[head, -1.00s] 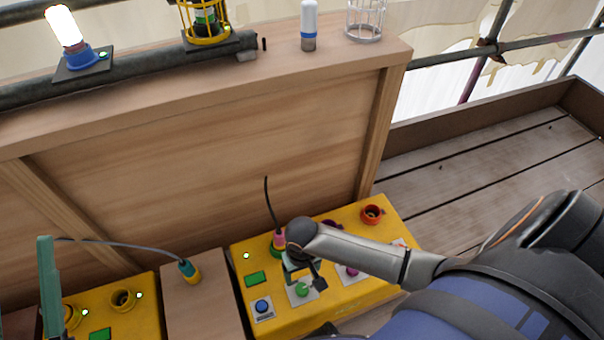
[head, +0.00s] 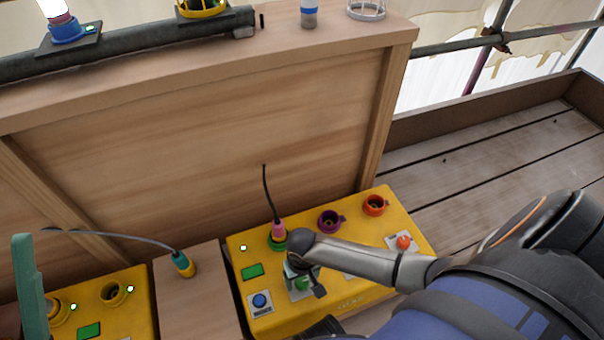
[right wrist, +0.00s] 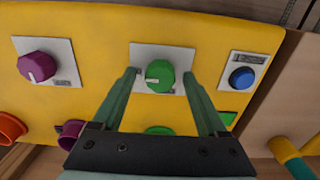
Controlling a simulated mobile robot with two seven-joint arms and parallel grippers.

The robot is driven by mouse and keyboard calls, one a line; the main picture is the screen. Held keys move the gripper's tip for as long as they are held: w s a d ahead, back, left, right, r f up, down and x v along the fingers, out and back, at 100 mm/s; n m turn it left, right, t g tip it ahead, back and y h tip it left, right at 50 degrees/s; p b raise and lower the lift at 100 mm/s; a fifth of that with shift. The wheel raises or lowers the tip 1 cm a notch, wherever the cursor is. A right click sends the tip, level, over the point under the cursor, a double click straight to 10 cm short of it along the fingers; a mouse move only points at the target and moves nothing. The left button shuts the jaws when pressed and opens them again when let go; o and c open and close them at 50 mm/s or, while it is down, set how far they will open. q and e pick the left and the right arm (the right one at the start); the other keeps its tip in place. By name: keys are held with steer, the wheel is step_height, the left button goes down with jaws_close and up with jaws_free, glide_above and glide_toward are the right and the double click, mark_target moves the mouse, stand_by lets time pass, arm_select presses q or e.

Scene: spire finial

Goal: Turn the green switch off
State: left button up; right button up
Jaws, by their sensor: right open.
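The green switch (head: 302,284) is a round knob on a white plate on the yellow control box (head: 335,300). In the right wrist view the green switch (right wrist: 160,75) shows a pale pointer mark toward its lower left. My right gripper (head: 301,274) is open. In the right wrist view its two teal fingers (right wrist: 160,77) stand on either side of the green knob, with slight gaps; whether either touches it I cannot tell. One teal finger, apparently of my left gripper (head: 27,285), shows at the left edge of the head view; its opening is not shown.
A blue button (head: 260,301), a purple knob (right wrist: 38,66) and an orange-red knob (head: 404,242) share the box. A pink plug (head: 278,229) with a black cable stands in the green socket behind my gripper. Purple (head: 330,221) and orange (head: 374,205) sockets are empty. A wooden panel (head: 220,140) rises behind.

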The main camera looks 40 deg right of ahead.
jaws_close()
stand_by(0.4)
arm_select(q)
steer(key=shift+r, duration=0.15)
